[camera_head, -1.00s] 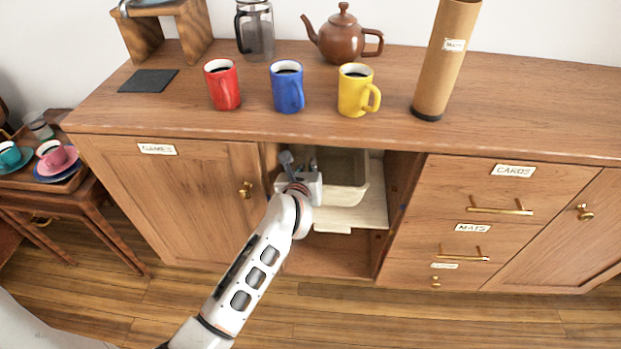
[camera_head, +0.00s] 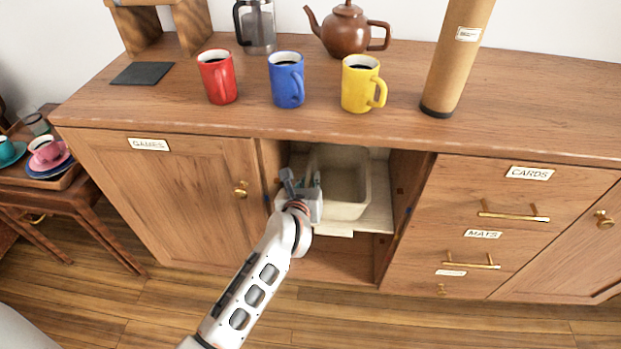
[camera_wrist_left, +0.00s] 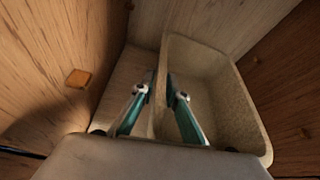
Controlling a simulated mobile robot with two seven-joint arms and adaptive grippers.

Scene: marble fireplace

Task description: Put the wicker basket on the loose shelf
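The wicker basket (camera_head: 348,206), a pale beige open bin, is inside the open middle compartment of the cabinet, over the pale loose shelf (camera_head: 379,218). I cannot tell whether its whole base rests on the shelf. My left gripper (camera_wrist_left: 163,76) reaches into the compartment with its two fingers on either side of the basket's left wall, pinching it. The basket also shows in the left wrist view (camera_wrist_left: 241,100). In the head view my left wrist hides the basket's left part. My right gripper is not in view.
The compartment has wooden side walls close on both sides and the cabinet top (camera_head: 210,116) above. The games door (camera_head: 165,195) is on the left and the cards drawer (camera_head: 520,205) on the right. A red mug (camera_head: 217,78), blue mug (camera_head: 287,80) and yellow mug (camera_head: 360,85) stand on top.

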